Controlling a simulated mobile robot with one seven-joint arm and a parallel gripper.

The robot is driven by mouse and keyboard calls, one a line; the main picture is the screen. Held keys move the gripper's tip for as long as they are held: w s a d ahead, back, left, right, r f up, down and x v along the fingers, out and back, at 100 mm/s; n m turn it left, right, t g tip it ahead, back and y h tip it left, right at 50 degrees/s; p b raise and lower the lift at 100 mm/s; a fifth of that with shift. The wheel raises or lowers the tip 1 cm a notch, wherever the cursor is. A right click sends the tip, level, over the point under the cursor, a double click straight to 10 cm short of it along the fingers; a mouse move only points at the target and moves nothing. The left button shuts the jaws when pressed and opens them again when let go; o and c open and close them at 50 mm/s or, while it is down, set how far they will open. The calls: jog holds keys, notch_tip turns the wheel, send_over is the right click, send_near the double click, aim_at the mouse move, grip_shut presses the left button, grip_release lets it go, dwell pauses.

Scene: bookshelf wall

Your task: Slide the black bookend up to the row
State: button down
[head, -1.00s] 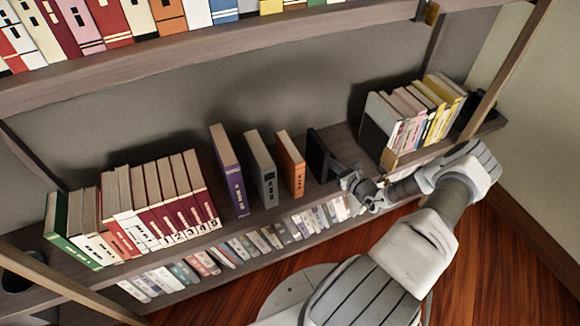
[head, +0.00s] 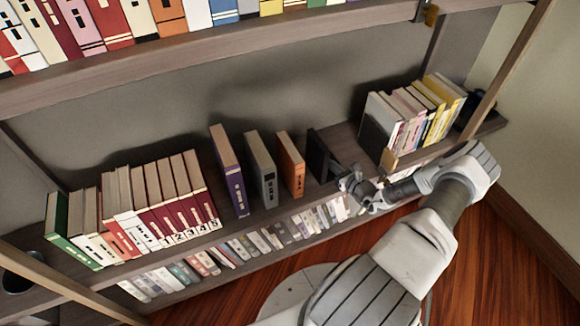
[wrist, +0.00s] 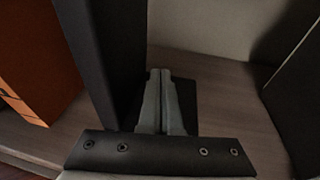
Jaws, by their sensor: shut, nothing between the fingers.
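The black bookend (head: 317,155) stands upright on the middle shelf, just right of the orange book (head: 291,163). In the wrist view its dark upright plate (wrist: 104,55) rises on the left, and its flat foot (wrist: 188,105) lies on the shelf under the fingers. My gripper (head: 338,172) is shut and empty, at the right side of the bookend's plate; the fingers (wrist: 159,72) also show in the wrist view. I cannot tell if they touch the plate. To the left stand the grey book (head: 262,168), the purple book (head: 229,170) and the main row of books (head: 160,200), with gaps between them.
Another group of books (head: 425,108) stands right of my gripper, with a dark plate (head: 377,125) at its left end. Bare shelf (head: 346,142) lies between it and the bookend. A shelf board (head: 230,52) runs above, and smaller books (head: 240,245) stand below.

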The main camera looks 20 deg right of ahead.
jog(key=shift+a+p, duration=1.65)
jog(key=shift+a, duration=1.75)
jog(key=shift+a+p, duration=1.65)
jog(key=shift+a, duration=1.9)
jog(key=shift+a, duration=0.15)
jog(key=shift+a, duration=0.25)
jog(key=shift+a+p, duration=1.35)
jog(key=shift+a, duration=1.95)
